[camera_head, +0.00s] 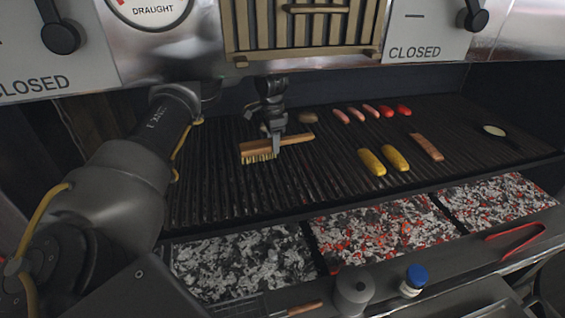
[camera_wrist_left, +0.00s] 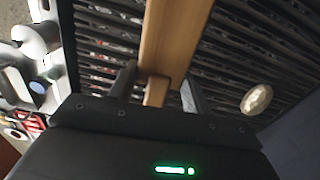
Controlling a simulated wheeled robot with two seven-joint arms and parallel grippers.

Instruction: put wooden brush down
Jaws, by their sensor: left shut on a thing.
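The wooden brush (camera_head: 257,148) has a light wooden body and pale bristles along its left underside. It is over the left half of the grill grate (camera_head: 215,190). I cannot tell whether the bristles touch the bars. My left gripper (camera_head: 275,143) points down and is shut on the brush, whose handle runs out to the right. In the left wrist view the brush's wood (camera_wrist_left: 172,40) passes between the two dark fingers (camera_wrist_left: 155,88). My right gripper is not in view.
Two yellow corn cobs (camera_head: 383,160), a brown piece of meat (camera_head: 427,147) and several sausages (camera_head: 371,111) lie on the grate to the right. A round brown item (camera_head: 308,117) sits behind the brush. Coal trays (camera_head: 380,228) lie below in front. The grate's left front is clear.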

